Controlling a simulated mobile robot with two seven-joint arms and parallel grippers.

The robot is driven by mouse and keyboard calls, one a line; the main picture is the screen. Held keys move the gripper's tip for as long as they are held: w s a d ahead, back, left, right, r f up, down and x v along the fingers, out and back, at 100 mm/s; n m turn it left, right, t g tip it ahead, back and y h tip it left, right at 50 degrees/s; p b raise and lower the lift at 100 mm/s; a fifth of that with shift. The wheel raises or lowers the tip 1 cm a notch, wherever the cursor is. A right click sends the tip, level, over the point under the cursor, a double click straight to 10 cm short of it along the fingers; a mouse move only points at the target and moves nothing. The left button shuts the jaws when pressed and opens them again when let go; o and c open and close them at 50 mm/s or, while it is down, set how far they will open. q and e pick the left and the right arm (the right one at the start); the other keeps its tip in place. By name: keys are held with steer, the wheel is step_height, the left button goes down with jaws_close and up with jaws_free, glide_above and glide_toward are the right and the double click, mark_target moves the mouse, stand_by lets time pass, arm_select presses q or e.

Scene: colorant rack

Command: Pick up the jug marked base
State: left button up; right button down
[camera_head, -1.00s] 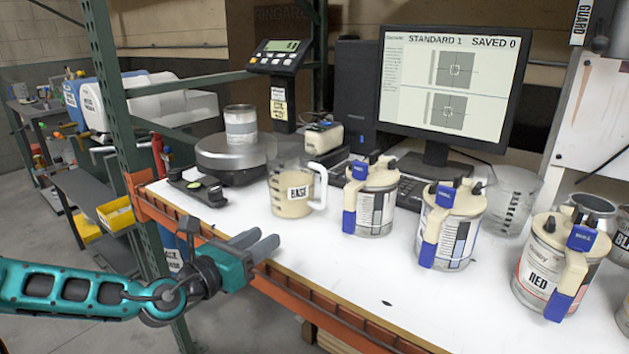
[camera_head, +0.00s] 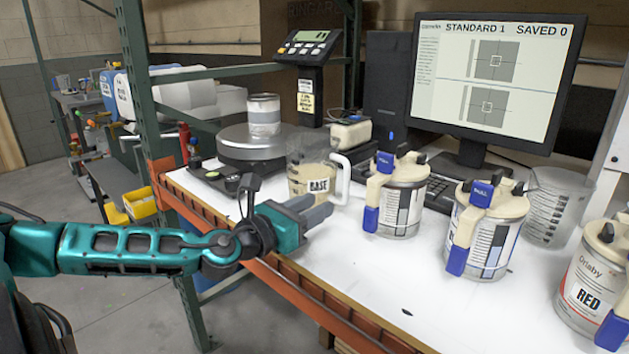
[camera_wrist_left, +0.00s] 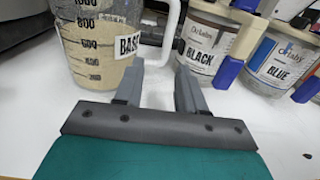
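The jug marked BASE (camera_head: 311,181) is a clear measuring jug with beige contents and a white handle on its right side. It stands upright on the white bench top, and its label and scale also show in the left wrist view (camera_wrist_left: 98,58). My left gripper (camera_head: 326,206) is in front of the jug, low over the bench. In the left wrist view its two grey fingers (camera_wrist_left: 158,82) are apart with nothing between them, pointing toward the handle side of the jug. My right gripper is not in view.
Close right of the jug stands the BLACK can (camera_wrist_left: 203,46), then the BLUE can (camera_wrist_left: 284,62) and the RED can (camera_head: 590,290). A scale (camera_head: 255,147) with a tin (camera_head: 264,117) is behind left. A monitor (camera_head: 495,75) stands behind. The bench's front strip is clear.

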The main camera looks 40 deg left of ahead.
mark_target(344, 190)
arm_select(q)
steer(key=shift+w+d+r, duration=0.1)
steer(key=shift+w+d, duration=0.15)
steer(key=shift+w, duration=0.7)
steer(key=shift+w+d, duration=0.15)
steer(key=shift+w, duration=0.65)
steer(key=shift+w+d+r+p, duration=0.15)
steer(key=shift+w+p, duration=0.2)
steer(key=shift+w, duration=0.3)
steer(key=shift+w+d+r+p, duration=0.2)
steer(key=shift+w+p, duration=0.1)
steer(key=shift+w, duration=0.4)
steer(key=shift+w+d+r+p, duration=0.15)
steer(key=shift+w+p, duration=0.2)
steer(key=shift+w, duration=0.3)
steer(key=shift+w+f, duration=0.15)
steer(key=shift+w, duration=0.45)
jaws_close()
